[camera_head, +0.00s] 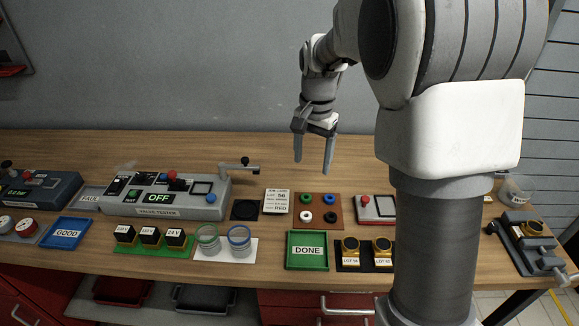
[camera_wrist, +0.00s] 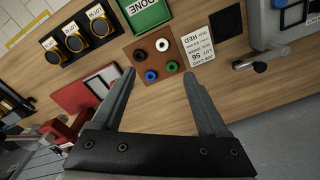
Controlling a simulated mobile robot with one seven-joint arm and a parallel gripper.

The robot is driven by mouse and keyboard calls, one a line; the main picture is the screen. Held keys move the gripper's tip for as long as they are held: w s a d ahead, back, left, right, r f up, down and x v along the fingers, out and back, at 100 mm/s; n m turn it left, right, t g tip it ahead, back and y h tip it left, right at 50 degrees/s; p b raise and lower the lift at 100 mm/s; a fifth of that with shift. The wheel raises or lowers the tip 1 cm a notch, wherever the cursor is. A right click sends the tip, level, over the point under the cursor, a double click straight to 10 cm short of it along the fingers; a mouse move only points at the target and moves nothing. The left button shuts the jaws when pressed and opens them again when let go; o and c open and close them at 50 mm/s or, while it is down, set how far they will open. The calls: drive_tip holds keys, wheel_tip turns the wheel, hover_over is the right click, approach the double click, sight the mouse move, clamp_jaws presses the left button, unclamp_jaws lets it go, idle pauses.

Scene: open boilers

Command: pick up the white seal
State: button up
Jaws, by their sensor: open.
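The white seal (camera_head: 305,216) is a small ring on a brown board (camera_head: 318,208). In the head view it is front left of several seals, beside a black seal (camera_head: 330,217) and in front of a green seal (camera_head: 305,198). A blue seal (camera_head: 330,199) is at back right. In the wrist view the white seal (camera_wrist: 162,45) is at the board's upper right, between the directions of the two fingers. My gripper (camera_head: 312,165) is open and empty above the table, behind the board in the head view. Its fingers also show in the wrist view (camera_wrist: 159,73).
A green DONE tray (camera_head: 307,265) lies in front of the board. A printed card (camera_head: 276,202) is to its left, and a red-and-grey box (camera_head: 375,207) to its right. Bare wood lies behind the board.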

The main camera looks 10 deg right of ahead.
sight(306, 215)
drive_tip(key=shift+m, duration=0.4)
drive_tip(key=f, duration=0.6)
drive_tip(key=w+f, duration=0.1)
drive_tip(key=f, duration=0.6)
drive_tip(key=w+f, duration=0.1)
drive_tip(key=f, duration=0.6)
drive_tip(key=shift+a+p, duration=0.1)
drive_tip(key=shift+p, duration=0.2)
clamp_jaws()
